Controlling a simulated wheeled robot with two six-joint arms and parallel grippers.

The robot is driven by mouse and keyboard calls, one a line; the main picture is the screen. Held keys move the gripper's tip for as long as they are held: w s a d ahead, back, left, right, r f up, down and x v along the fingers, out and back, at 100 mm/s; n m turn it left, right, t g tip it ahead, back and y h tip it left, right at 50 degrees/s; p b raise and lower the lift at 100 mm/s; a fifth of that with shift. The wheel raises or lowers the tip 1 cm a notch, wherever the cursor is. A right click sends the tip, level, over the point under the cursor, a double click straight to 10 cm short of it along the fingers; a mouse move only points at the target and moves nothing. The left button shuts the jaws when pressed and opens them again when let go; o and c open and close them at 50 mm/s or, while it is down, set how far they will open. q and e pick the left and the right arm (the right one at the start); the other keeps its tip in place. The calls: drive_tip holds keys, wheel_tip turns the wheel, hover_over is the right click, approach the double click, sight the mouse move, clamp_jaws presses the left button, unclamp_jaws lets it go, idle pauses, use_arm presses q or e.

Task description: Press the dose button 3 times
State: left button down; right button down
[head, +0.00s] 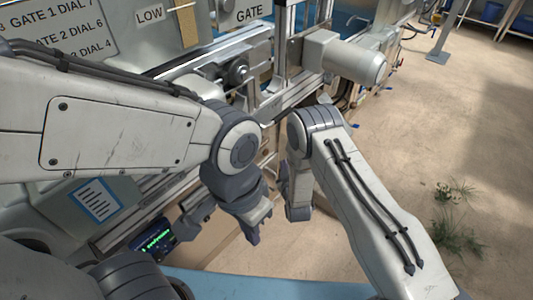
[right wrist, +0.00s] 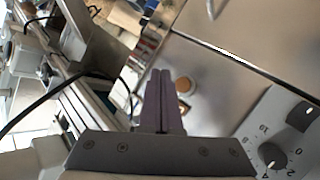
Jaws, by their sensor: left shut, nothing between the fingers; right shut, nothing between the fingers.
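My left gripper (head: 256,226) is shut and empty, low in the middle of the head view, pointing down. My right gripper (head: 298,212) is close beside it, partly hidden behind its own wrist. In the right wrist view its two purple fingers (right wrist: 161,75) are shut together with nothing between them. Just right of the fingers is a small round orange-brown thing (right wrist: 184,85), with a pale round piece below it. I cannot tell whether it is the dose button, or whether the fingers touch it. No dose button can be made out in the head view.
A machine with a cylindrical motor (head: 347,58) and rails stands behind my arms. A sign (head: 62,30) lists gate dial numbers. A small green-lit display (head: 154,240) is at lower left. A knob panel (right wrist: 283,145) shows in the right wrist view. Floor at right is mostly clear.

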drive_tip(key=s+a+r+g, duration=0.4)
drive_tip(key=s+r, duration=0.1)
drive_tip(key=r, duration=0.3)
drive_tip(key=s+a+r+g, duration=0.3)
drive_tip(key=s+r, duration=0.2)
drive_tip(key=r, duration=0.3)
drive_tip(key=s+d+r+g, duration=0.2)
drive_tip(key=s+d+r, duration=0.1)
drive_tip(key=s, duration=0.6)
drive_tip(key=s+d+r+g+h, duration=0.1)
drive_tip(key=s+d+r+g, duration=0.2)
drive_tip(key=s, duration=0.6)
drive_tip(key=s+d+r+g, duration=0.2)
drive_tip(key=s+d+r, duration=0.2)
drive_tip(key=s, duration=0.6)
drive_tip(key=shift+d+r+h, duration=0.15)
drive_tip(key=shift+d+h, duration=0.15)
drive_tip(key=shift+h, duration=0.1)
drive_tip(key=shift+w, duration=0.1)
